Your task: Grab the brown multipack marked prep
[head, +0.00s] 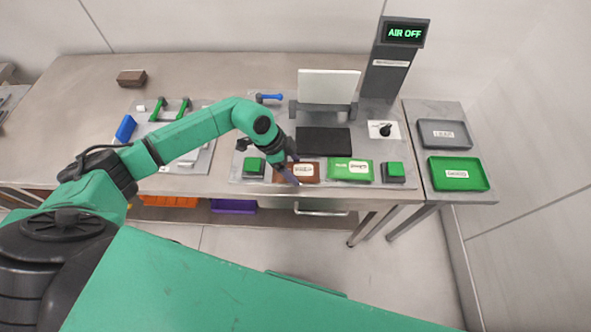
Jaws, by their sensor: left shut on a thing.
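The brown multipack (308,174), with a white label whose writing is too small to read, is at the front edge of the grey work plate on the bench. My left gripper (290,173) reaches down over its left end and is shut on it. The gripper covers part of the pack's left side, and I cannot tell whether the pack is lifted. My right gripper is not in view.
A green labelled pack (350,170) lies close to the right, between two green-topped blocks (254,166) (394,171). Behind are a black pad (323,141), an upright white panel (328,86) and an "AIR OFF" display (404,33). Grey (445,134) and green (458,174) trays stand right.

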